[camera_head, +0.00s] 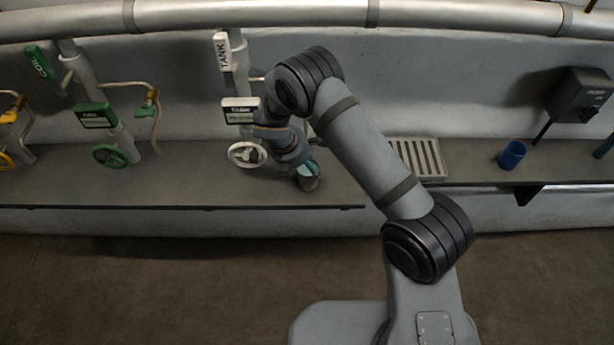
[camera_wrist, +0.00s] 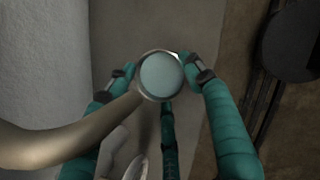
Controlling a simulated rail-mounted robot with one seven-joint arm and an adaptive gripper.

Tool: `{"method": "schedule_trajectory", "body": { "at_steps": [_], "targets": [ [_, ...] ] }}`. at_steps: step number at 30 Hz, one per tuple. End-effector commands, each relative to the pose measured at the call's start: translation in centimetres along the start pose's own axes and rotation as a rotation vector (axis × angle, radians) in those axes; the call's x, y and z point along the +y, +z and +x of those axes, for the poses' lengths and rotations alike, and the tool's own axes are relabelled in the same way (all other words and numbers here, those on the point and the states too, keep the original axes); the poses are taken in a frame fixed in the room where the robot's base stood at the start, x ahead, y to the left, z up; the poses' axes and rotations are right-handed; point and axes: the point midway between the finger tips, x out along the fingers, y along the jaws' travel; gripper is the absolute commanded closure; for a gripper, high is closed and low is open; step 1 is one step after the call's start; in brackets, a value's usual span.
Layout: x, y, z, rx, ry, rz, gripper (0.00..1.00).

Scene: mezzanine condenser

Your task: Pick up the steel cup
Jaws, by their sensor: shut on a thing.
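The steel cup (camera_wrist: 162,77) shows in the wrist view as a round rim with a pale inside, seen from above. My gripper (camera_wrist: 158,72) has its teal fingers on either side of the cup and is shut on it. In the head view, my gripper (camera_head: 306,172) is low over the shelf, beside the white handwheel. The cup (camera_head: 309,184) shows there only as a small grey shape under the fingers, partly hidden. I cannot tell whether it touches the shelf.
A white handwheel (camera_head: 247,154) and a tan pipe (camera_wrist: 50,148) are close to my gripper. A green handwheel (camera_head: 110,156) is further left. A slatted tray (camera_head: 418,158) and a blue cup (camera_head: 512,154) stand on the shelf (camera_head: 200,185) to the right.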

Motion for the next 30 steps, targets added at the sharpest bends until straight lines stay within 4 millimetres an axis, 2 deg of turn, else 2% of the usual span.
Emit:
{"method": "schedule_trajectory", "body": {
  "at_steps": [13,30],
  "targets": [
    [-0.03,0.03,0.02,0.000,-0.001,0.000,0.99],
    [0.02,0.18,-0.29,-0.001,0.000,0.001,1.00]
  ]
}}
